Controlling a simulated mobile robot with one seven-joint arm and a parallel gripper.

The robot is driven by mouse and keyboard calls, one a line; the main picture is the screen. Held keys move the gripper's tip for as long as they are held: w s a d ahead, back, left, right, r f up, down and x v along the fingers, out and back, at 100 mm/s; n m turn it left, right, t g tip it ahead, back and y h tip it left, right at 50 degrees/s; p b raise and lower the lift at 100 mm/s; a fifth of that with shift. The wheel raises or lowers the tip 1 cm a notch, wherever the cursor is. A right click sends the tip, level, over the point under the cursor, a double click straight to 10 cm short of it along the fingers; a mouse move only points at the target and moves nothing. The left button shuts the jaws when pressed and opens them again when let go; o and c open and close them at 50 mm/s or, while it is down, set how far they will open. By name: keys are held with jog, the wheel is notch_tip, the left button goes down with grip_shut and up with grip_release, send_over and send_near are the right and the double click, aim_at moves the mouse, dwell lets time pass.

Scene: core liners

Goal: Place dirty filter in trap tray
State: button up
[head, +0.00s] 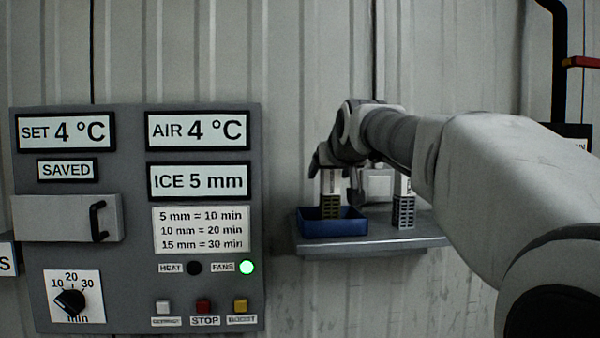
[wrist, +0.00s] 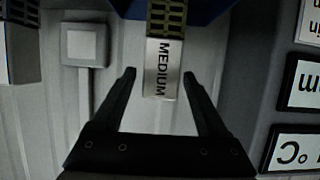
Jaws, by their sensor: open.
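A filter with a dark yellowish grid (head: 330,207) and a pale upper part stands upright in the blue tray (head: 350,228) on the shelf. In the wrist view the same filter's pale end reads MEDIUM (wrist: 163,68), and its yellowish grid meets the blue tray (wrist: 203,12). My gripper (head: 335,175) is over the tray. In the wrist view my gripper (wrist: 159,76) is open, with one finger on each side of the filter's pale end and visible gaps on both sides. The filter's base is hidden by the tray wall.
A second, greyer filter (head: 403,210) stands on the shelf (head: 380,243) to the right of the tray. A pale square box (head: 378,184) is on the wall behind. A grey control panel (head: 135,270) with displays, a handled drawer (head: 65,218) and buttons is at left.

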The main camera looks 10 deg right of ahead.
jog(key=v, duration=1.2)
jog(key=s+f+g, duration=0.4)
jog(key=s+f, duration=0.8)
jog(key=f, duration=0.5)
jog(key=s+f+g, duration=0.4)
jog(key=s+f, duration=0.8)
jog(key=f, duration=0.5)
jog(key=shift+s+f, duration=0.3)
jog(key=shift+s, duration=0.1)
